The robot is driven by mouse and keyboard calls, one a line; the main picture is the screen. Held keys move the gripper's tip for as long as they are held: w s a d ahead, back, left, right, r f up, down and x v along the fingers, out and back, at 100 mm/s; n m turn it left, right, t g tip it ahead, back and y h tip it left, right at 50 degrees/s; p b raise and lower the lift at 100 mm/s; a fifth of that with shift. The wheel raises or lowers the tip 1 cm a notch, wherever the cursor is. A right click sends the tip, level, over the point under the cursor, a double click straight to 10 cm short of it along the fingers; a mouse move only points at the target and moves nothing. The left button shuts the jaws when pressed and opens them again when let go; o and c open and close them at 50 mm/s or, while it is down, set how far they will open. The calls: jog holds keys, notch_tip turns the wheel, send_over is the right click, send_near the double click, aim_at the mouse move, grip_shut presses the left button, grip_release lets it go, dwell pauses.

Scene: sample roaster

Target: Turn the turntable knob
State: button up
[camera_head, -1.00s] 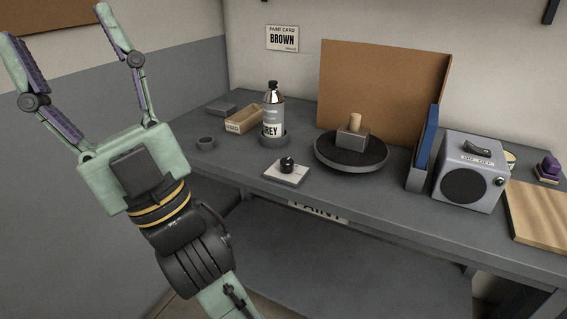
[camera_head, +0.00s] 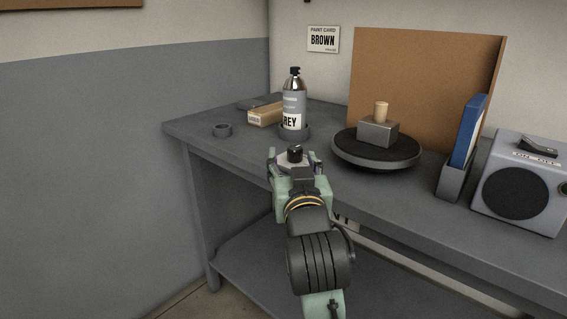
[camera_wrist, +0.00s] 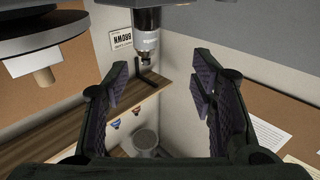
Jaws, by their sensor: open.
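The black knob (camera_head: 295,152) stands on its pale plate near the front edge of the bench, in front of the spray bottle. My gripper (camera_head: 295,163) is open, its fingers left and right of the knob in the head view and covering much of the plate. I cannot tell how close they are to the knob. The round black turntable (camera_head: 350,158), with a grey block and wooden peg on it, stands right of the gripper. The wrist view is upside down; the turntable (camera_wrist: 47,40) shows upper left, and I cannot make out the knob between the open fingers (camera_wrist: 160,85).
A grey-labelled spray bottle (camera_head: 294,100) stands in a round holder behind the knob. A brown board (camera_head: 425,85), a blue item in a holder (camera_head: 468,130) and a grey speaker-like box (camera_head: 520,190) stand at right.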

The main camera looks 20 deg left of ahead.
aim_at(296, 153)
jog(key=shift+g+h, duration=0.3)
jog(key=shift+h, duration=0.1)
jog(key=p+x, duration=0.2)
jog(key=x, duration=0.1)
jog(key=d+f+p+x, duration=0.1)
jog(key=p+x, duration=0.2)
jog(key=x, duration=0.1)
jog(key=f+p+x, duration=0.1)
jog(key=p+x, duration=0.2)
jog(key=shift+w, duration=0.7)
jog(key=shift+c, duration=0.5)
jog(key=c, duration=1.1)
